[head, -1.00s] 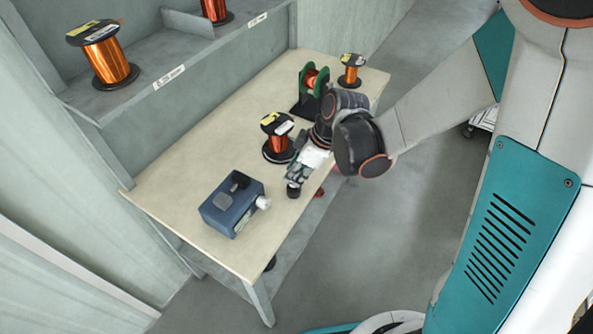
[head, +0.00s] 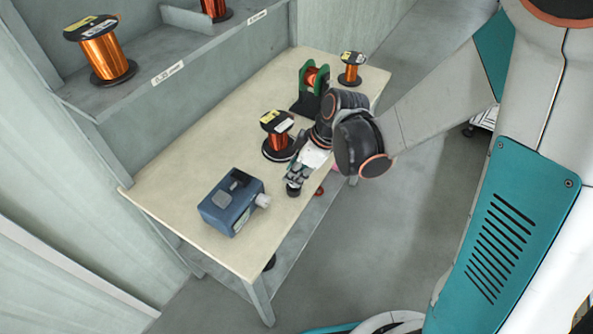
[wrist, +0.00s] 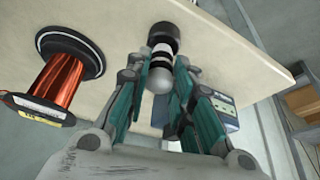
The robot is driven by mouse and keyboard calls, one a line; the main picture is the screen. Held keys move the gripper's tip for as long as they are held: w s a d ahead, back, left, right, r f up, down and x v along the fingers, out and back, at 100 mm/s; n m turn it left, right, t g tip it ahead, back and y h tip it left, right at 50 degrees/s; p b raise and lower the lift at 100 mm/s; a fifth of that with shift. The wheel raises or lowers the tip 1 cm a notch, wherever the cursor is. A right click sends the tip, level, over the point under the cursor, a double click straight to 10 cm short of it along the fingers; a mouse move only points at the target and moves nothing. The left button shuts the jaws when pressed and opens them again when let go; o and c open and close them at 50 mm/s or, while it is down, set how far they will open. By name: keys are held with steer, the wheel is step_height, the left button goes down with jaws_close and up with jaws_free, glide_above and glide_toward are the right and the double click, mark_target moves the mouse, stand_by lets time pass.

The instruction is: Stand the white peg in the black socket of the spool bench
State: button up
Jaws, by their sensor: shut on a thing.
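The white peg (wrist: 160,79), with a dark band, is between the teal-lined fingers of my gripper (wrist: 163,66) in the wrist view; the gripper is shut on it. Beyond the peg and in line with it is the black socket (wrist: 163,36) on the bench. The peg's far end meets or overlaps the socket's mouth; I cannot tell how deep it sits. In the head view my gripper (head: 298,176) is low over the bench's front edge, right above the socket (head: 293,190). The peg is not clearly visible there.
A copper spool (head: 277,138) stands close behind my gripper; it also shows in the wrist view (wrist: 65,75). A blue box (head: 231,207) with a pale knob stands left of the gripper. A green-framed spool holder (head: 312,82) and another spool (head: 350,70) are farther back. Bare bench (head: 185,165) lies at left.

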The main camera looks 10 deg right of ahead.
steer(key=shift+f+b, duration=0.9)
steer(key=shift+f, duration=0.1)
stand_by(0.4)
steer(key=o, duration=1)
steer(key=v, duration=1.2)
steer(key=s+d+r+m+t+h, duration=0.4)
steer(key=s+d+r+m, duration=0.3)
steer(key=s+d+m, duration=0.2)
steer(key=s+m+t, duration=0.1)
steer(key=s+m, duration=0.1)
steer(key=m, duration=0.2)
steer(key=shift+d, duration=0.15)
